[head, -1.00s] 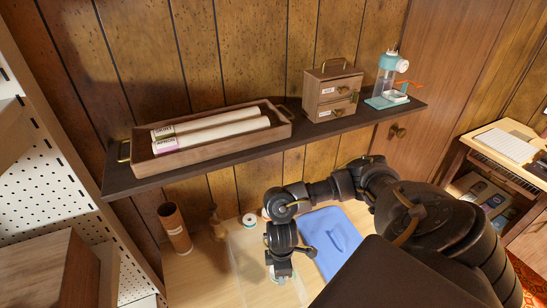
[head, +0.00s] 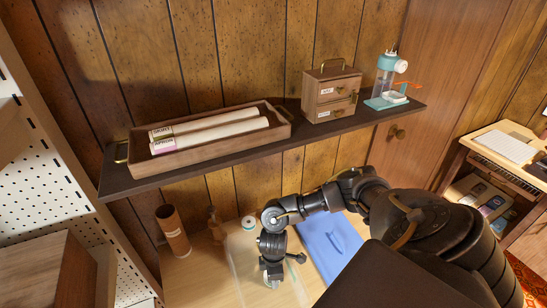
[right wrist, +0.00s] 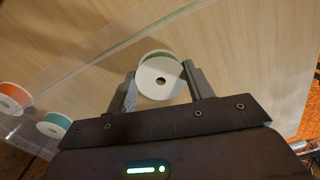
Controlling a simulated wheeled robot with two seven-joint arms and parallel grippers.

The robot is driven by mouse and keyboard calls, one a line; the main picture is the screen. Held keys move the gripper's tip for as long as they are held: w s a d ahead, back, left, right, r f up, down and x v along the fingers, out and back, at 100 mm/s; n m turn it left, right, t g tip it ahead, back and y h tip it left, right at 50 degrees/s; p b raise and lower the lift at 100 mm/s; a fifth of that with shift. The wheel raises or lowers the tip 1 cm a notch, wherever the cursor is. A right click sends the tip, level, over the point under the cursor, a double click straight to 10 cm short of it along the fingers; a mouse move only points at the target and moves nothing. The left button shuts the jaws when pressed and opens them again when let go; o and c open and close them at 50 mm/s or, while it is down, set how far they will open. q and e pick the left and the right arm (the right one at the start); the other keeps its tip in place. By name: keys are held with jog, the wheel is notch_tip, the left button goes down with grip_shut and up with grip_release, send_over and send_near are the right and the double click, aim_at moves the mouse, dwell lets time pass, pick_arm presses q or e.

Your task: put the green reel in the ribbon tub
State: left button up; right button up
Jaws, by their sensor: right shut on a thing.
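The green reel (right wrist: 157,78), with white flanges and a green rim, is between the fingers of my right gripper (right wrist: 160,88) in the right wrist view. The gripper is shut on it. In the head view my right gripper (head: 271,276) is low over the table, and the reel is mostly hidden beneath it. A clear, see-through tub (head: 233,270) shows faintly around and beside the gripper; its pale edge also crosses the right wrist view (right wrist: 100,60). I cannot tell whether the reel is inside its walls. My left gripper is not in view.
An orange reel (right wrist: 12,98) and a teal reel (right wrist: 54,124) lie at left in the wrist view. A brown cardboard tube (head: 173,232) stands on the table (head: 205,275). A blue board-like item (head: 328,240) lies right of the gripper. A dark shelf (head: 220,160) overhangs behind.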

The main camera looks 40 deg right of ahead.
jog(key=shift+f, duration=0.15)
jog(key=o, duration=0.9)
jog(key=shift+o, duration=0.2)
notch_tip(320, 180, up, 12)
jog(key=p, duration=0.1)
jog(key=shift+r+p, duration=0.2)
jog(key=shift+p, duration=0.2)
jog(key=shift+s, duration=0.1)
